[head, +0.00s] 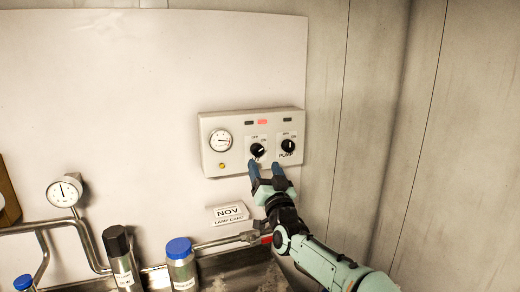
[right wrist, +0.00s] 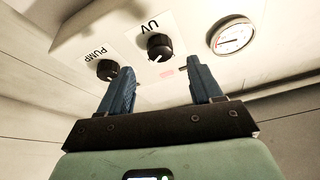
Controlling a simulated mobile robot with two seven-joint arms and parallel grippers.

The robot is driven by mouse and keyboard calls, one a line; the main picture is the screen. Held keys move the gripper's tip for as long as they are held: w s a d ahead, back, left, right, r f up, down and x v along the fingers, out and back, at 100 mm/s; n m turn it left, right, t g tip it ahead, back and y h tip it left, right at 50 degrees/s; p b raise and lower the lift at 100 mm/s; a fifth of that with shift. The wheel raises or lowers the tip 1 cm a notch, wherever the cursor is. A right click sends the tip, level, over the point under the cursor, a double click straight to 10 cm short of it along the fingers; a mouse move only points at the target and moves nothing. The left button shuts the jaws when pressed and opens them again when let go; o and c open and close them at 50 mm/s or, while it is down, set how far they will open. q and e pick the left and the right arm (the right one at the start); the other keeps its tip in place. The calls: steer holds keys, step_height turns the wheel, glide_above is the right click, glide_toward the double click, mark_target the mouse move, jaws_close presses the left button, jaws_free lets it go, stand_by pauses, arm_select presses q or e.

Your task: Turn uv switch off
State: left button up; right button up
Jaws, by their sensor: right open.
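The white control panel (head: 232,165) is on the wall. Its black UV switch knob (head: 257,149) has a white mark pointing up and right, toward the ON label. The knob also shows in the right wrist view (right wrist: 159,46), under an upside-down UV label. My right gripper (head: 267,170) is open and empty, just below and in front of the panel. In the right wrist view its blue fingers (right wrist: 158,76) stand apart, with the UV knob beyond the gap between them, and I see no contact. The UV label is hidden in the head view. My left gripper is not in view.
The pump knob (head: 288,146) is close right of the UV knob, near one fingertip. A panel gauge (head: 220,140) and a lit red lamp (head: 262,122) are nearby. Below are a NOV card (head: 230,212), a blue-capped jar (head: 181,268), a dark bottle (head: 118,245) and pipes.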

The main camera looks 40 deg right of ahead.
mark_target(259, 152)
steer(key=p+x, duration=0.1)
steer(key=x, duration=0.3)
steer(key=shift+w+r+p, duration=0.15)
steer(key=shift+r+p, duration=0.15)
steer(key=shift+p, duration=0.1)
steer(key=shift+w+d, duration=0.25)
steer(key=shift+w, duration=0.25)
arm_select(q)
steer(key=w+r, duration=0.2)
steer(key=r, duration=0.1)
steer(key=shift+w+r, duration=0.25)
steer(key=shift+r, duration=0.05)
arm_select(e)
steer(key=shift+s, duration=0.1)
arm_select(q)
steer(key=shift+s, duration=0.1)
arm_select(e)
steer(key=c, duration=1.1)
